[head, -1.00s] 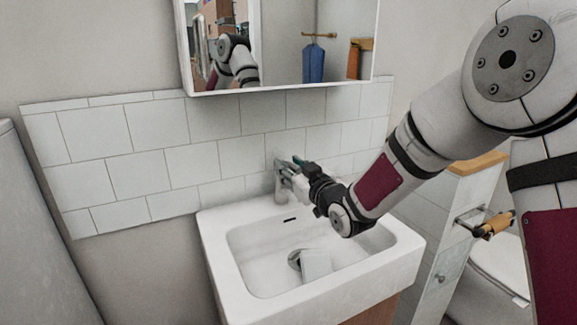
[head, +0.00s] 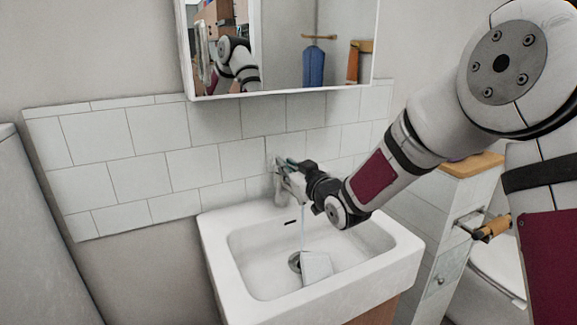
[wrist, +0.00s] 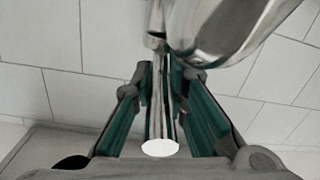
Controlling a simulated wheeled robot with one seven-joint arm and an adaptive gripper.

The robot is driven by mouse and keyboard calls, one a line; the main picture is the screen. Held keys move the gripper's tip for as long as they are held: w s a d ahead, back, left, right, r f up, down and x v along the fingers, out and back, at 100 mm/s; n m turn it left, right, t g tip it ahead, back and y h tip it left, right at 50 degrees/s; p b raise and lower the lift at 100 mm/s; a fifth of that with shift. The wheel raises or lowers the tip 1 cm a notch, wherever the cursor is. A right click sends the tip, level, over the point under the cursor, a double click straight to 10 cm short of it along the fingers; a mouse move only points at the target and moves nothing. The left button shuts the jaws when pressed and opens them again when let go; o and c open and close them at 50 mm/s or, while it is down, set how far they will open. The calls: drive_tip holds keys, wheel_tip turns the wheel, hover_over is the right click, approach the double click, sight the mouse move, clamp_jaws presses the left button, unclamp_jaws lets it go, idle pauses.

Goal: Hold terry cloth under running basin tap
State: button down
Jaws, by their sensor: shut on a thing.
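The tap (head: 279,182) stands at the back of the white basin (head: 226,278); its chrome body (wrist: 225,35) also fills the top of the wrist view. My gripper (head: 286,172) is at the tap. In the wrist view my gripper (wrist: 160,105) has its teal-padded fingers closed around a slim metal tap lever with a bright white end. A thin stream of water (head: 303,233) falls from the tap area into the basin. A pale, squarish piece, apparently the terry cloth (head: 317,267), lies in the basin beside the drain (head: 294,262), apart from my gripper.
A mirror cabinet (head: 283,88) hangs above the tiled wall (head: 135,160). A narrow cabinet with a wooden top (head: 473,164) and a paper holder stands right of the basin, near the toilet (head: 497,266). The left part of the basin is clear.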

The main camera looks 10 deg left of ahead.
drive_tip(key=shift+r, duration=0.2)
drive_tip(key=c, duration=1.6)
unclamp_jaws()
drive_tip(key=v, duration=1.2)
drive_tip(key=shift+a+r, duration=0.1)
drive_tip(key=shift+r, duration=0.15)
